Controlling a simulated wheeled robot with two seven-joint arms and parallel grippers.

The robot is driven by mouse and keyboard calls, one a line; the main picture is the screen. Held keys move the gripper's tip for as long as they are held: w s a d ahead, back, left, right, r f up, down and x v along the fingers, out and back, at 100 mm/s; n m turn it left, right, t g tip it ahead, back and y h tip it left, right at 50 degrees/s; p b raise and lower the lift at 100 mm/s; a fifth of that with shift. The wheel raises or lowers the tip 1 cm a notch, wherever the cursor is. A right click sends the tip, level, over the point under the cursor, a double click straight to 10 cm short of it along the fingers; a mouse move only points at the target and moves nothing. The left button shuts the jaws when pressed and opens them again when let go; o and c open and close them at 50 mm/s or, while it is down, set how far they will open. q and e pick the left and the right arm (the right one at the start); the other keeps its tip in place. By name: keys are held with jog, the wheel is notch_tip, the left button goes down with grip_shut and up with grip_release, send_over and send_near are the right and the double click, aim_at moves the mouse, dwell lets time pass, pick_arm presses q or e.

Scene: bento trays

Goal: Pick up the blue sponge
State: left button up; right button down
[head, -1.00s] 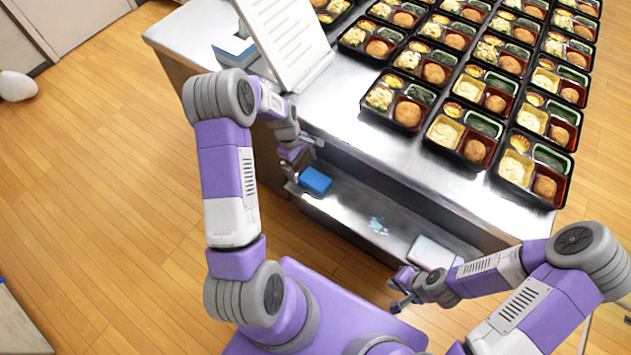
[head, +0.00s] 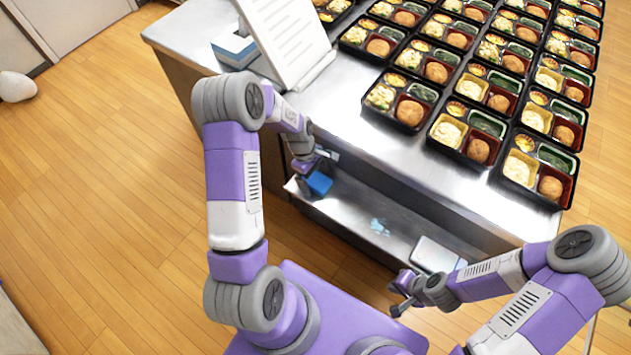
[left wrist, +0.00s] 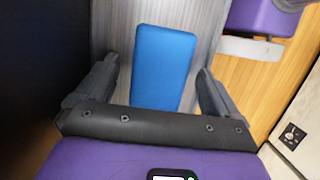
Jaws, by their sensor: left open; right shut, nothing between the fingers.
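The blue sponge (head: 319,184) lies at the left end of the metal shelf (head: 345,213) on the table's side. In the left wrist view the blue sponge (left wrist: 162,68) sits between the two fingers, with space on both sides. My left gripper (head: 308,180) is open and over the sponge in the head view, covering part of it. It also shows in the left wrist view (left wrist: 156,92). My right gripper (head: 396,300) is shut and empty, near the right end of the shelf.
A blue-white spill (head: 379,226) marks the middle of the shelf. A pale flat object (head: 436,256) lies at its right end. Several bento trays (head: 407,105) fill the tabletop above. A white board (head: 290,40) stands at the table's left corner.

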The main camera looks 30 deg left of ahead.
aim_at(314, 178)
pick_arm(q)
jog(key=shift+f, duration=0.2)
dwell(0.4)
jog(key=c, duration=1)
jog(key=shift+c, duration=0.2)
notch_tip(314, 178, up, 18)
jog(key=p, duration=0.5)
jog(key=shift+r+p, duration=0.25)
jog(key=shift+p, duration=0.15)
